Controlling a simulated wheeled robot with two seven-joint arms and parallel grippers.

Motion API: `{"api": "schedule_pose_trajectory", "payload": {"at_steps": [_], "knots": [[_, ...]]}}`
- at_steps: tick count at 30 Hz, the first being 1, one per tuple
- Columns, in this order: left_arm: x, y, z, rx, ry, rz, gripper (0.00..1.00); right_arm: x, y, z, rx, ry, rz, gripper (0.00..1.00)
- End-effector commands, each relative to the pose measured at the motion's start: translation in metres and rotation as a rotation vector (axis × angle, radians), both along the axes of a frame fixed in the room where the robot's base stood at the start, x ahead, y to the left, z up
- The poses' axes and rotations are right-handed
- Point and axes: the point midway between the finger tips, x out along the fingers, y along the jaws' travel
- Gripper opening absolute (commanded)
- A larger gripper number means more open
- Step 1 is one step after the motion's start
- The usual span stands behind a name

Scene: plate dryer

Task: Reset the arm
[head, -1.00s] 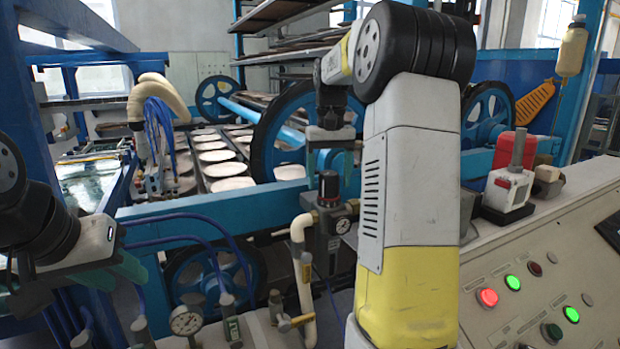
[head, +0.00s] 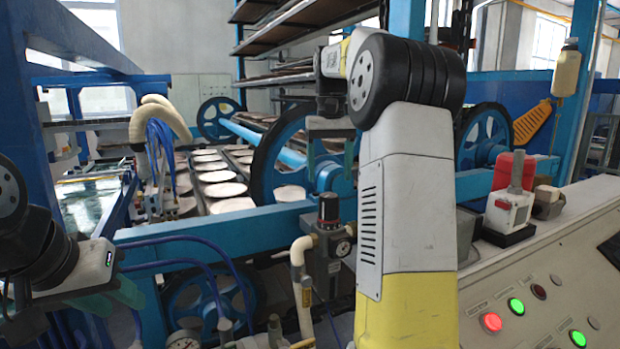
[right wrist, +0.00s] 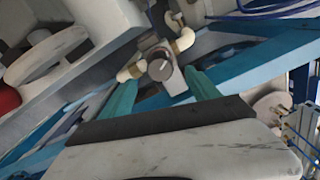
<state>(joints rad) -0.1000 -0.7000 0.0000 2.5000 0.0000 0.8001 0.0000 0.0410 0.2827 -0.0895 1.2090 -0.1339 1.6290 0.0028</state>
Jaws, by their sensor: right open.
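My right arm (head: 408,190), white and yellow, stands upright in the middle of the head view. Its right gripper (head: 330,158) points down from the bent arm, over the blue frame. Its two teal fingers are apart with nothing between them. In the right wrist view the fingers of the right gripper (right wrist: 161,88) are spread, with a regulator knob (right wrist: 160,67) seen beyond them. My left gripper (head: 118,292) is low at the left edge of the head view. Its teal fingers are partly visible, and their spacing is unclear.
A pressure regulator (head: 328,236) with a gauge stands below my right gripper. Blue wheels (head: 283,150) and round plates (head: 222,189) lie behind. A control panel (head: 545,300) with lit buttons is at right, with a red and white device (head: 510,200) beside it. Blue hoses (head: 190,240) run near my left gripper.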

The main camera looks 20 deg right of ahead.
Motion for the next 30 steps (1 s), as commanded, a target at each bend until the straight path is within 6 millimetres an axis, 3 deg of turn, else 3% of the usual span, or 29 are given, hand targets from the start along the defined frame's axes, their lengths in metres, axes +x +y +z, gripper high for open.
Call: {"api": "schedule_pose_trajectory", "payload": {"at_steps": [10,14,17,22,30], "knots": [[0.0,0.0,0.0,0.0,0.0,0.0,0.36,-0.001,0.001,0.0,0.001,-0.002,0.001,0.7],[0.0,0.0,0.0,0.0,0.0,0.0,0.36,-0.015,0.009,0.004,0.011,-0.038,0.016,0.7],[0.0,0.0,0.0,0.0,0.0,0.0,0.36,-0.038,0.024,0.007,0.029,-0.098,0.043,0.7],[0.0,0.0,0.0,0.0,0.0,0.0,0.36,-0.094,0.057,0.0,0.066,-0.232,0.095,0.7],[0.0,0.0,0.0,0.0,0.0,0.0,0.36,-0.185,0.106,-0.047,0.118,-0.436,0.161,0.7]]}}
